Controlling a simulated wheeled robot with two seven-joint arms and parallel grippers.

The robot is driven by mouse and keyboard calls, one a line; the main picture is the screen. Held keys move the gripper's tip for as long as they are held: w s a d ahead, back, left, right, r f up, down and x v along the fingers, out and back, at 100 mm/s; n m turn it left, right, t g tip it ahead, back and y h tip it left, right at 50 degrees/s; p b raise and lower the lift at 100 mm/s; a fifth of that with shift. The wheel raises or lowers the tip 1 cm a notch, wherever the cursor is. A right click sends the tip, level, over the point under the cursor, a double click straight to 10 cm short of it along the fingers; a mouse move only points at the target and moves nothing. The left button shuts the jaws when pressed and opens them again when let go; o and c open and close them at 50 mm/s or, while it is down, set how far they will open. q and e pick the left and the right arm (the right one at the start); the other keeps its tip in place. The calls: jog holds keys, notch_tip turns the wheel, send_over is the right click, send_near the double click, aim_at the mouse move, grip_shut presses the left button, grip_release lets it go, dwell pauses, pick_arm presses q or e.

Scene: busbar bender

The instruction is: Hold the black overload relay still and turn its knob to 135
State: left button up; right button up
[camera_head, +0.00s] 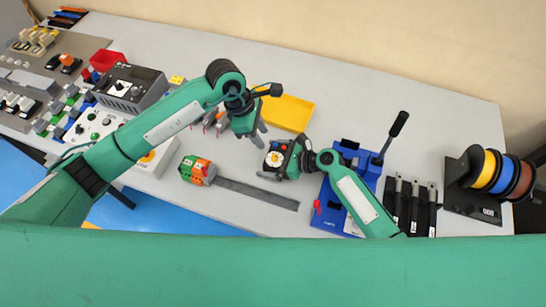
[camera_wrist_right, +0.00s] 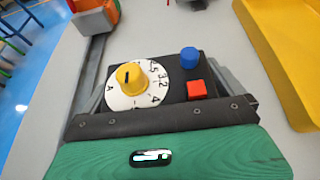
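The black overload relay (camera_head: 276,158) is near the middle of the table. In the right wrist view it shows a yellow knob (camera_wrist_right: 130,77) on a white numbered dial (camera_wrist_right: 150,92), beside a blue button (camera_wrist_right: 189,57) and a red button (camera_wrist_right: 197,90). The knob's dark mark points roughly up in that view. My right gripper (camera_head: 281,161) has its fingers on either side of the relay, seemingly closed against it; the lower contact is hidden. My left gripper (camera_head: 260,133) is above and left of the relay, fingers apart, empty, pointing down towards the table.
A yellow tray (camera_head: 288,113) lies behind the relay. A green and orange terminal block (camera_head: 197,170) and a grey strip (camera_head: 258,194) lie to its left and front. A blue bender (camera_head: 335,205) with a black lever stands right, then wire spools (camera_head: 490,172).

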pick_arm(q)
jog(key=shift+o, duration=0.4)
pick_arm(e)
jog(key=c, duration=0.9)
pick_arm(q)
jog(key=h, duration=0.9)
send_near(274, 156)
jog(key=shift+n+h, duration=0.3)
jog(key=shift+n, duration=0.1)
jog(key=x, duration=0.8)
jog(key=shift+f, duration=0.3)
grip_shut()
